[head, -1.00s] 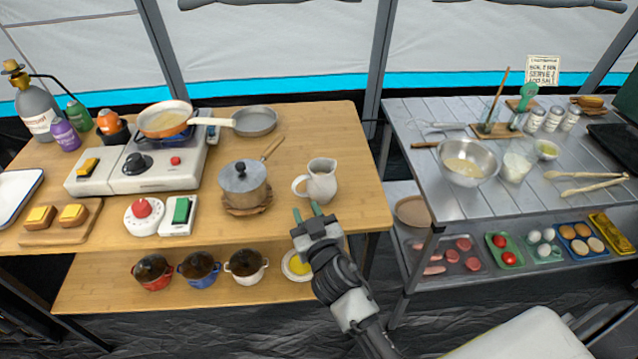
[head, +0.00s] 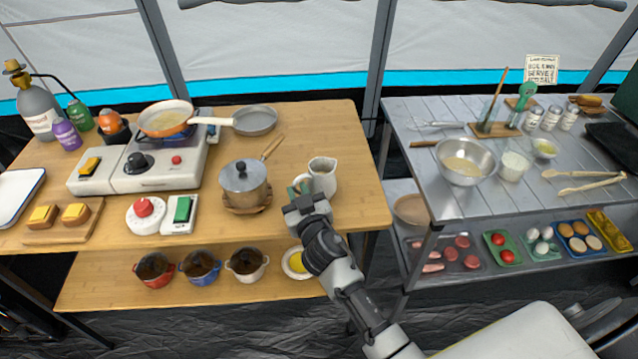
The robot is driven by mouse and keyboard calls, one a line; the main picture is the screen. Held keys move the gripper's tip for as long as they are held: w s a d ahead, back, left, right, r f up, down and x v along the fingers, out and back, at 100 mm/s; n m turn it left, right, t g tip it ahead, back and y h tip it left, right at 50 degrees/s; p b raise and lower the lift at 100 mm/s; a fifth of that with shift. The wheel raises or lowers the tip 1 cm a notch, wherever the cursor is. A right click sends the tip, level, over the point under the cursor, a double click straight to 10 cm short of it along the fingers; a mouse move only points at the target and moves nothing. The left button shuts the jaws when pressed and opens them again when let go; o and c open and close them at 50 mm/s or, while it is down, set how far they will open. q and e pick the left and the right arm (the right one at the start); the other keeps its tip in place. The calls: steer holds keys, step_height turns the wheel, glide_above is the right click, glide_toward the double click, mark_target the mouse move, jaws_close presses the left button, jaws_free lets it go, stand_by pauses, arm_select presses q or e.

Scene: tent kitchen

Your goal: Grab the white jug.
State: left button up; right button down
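The white jug (head: 323,176) stands upright near the right end of the wooden table (head: 345,130), with its handle toward the left. My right gripper (head: 301,187) is at the jug's handle side, its green-tipped fingers at or around the handle. The gripper body hides most of the handle and the lower left of the jug. I cannot tell whether the fingers are closed on the handle. My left gripper does not show.
A lidded saucepan (head: 243,183) on a wooden trivet stands just left of the jug, its handle pointing up and right. A grey pan (head: 255,121) lies behind. The table's right end is clear. A metal table (head: 450,203) stands across a gap to the right.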

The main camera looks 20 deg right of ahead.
mark_target(298, 180)
stand_by(0.6)
steer(key=shift+r+p, duration=0.55)
steer(key=shift+r, duration=0.65)
steer(key=shift+d+r+p, duration=0.1)
steer(key=shift+r+p, duration=0.2)
steer(key=shift+r, duration=0.65)
steer(key=s+d+r, duration=0.1)
steer(key=d+r, duration=0.2)
steer(key=d, duration=0.2)
steer(key=s+d+r+p, duration=0.1)
steer(key=d+r, duration=0.2)
steer(key=d, duration=0.3)
steer(key=shift+r, duration=0.25)
steer(key=shift+s+d, duration=0.1)
